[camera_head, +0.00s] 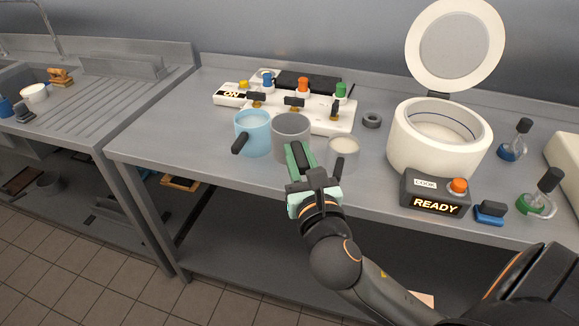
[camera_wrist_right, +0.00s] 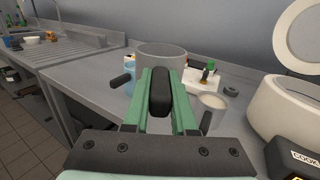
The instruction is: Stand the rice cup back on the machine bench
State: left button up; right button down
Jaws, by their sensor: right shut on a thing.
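My right gripper (camera_head: 298,160) has its green fingers shut on the black handle (camera_wrist_right: 160,92) of a larger grey cup (camera_head: 292,126). This cup is upright over the front part of the machine bench (camera_head: 385,188), between a blue cup and a smaller grey cup. I cannot tell whether its base touches the bench. In the right wrist view the grey cup (camera_wrist_right: 163,56) is just beyond the fingertips, and its inside is hidden. The smaller grey cup (camera_head: 342,162) stands to the right with pale contents. No label shows which cup is the rice cup. My left gripper is not in view.
The blue cup (camera_head: 253,140) stands close on the left, its handle toward the front. A white dispenser with coloured knobs (camera_head: 325,116) is behind. The open white cooker (camera_head: 405,140) and its READY box (camera_head: 425,192) are on the right. Bare bench lies left of the blue cup.

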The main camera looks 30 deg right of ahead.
jog(key=shift+m+g+h, duration=0.5)
jog(key=shift+m+h, duration=0.2)
jog(key=shift+h, duration=0.1)
jog(key=w+d+f, duration=0.1)
jog(key=w+d, duration=0.1)
jog(key=w+d+f+b, duration=0.1)
jog(key=w+d, duration=0.1)
jog(key=w+d+f+b, duration=0.1)
jog(key=w+d+f, duration=0.1)
jog(key=w, duration=0.1)
jog(key=shift+d, duration=0.15)
jog(key=w+f, duration=0.1)
jog(key=w+d+f+b, duration=0.1)
jog(key=f, duration=0.1)
jog(key=w+d+f+b, duration=0.1)
jog(key=f, duration=0.1)
jog(key=shift+w+d, duration=0.15)
jog(key=shift+w, duration=0.25)
jog(key=shift+w+d+f, duration=0.15)
jog(key=shift+w+f, duration=0.15)
jog(key=shift+f, duration=0.1)
notch_tip(320, 180, down, 3)
jog(key=shift+f+b, duration=0.2)
jog(key=shift+b, duration=0.55)
jog(key=shift+w, duration=0.1)
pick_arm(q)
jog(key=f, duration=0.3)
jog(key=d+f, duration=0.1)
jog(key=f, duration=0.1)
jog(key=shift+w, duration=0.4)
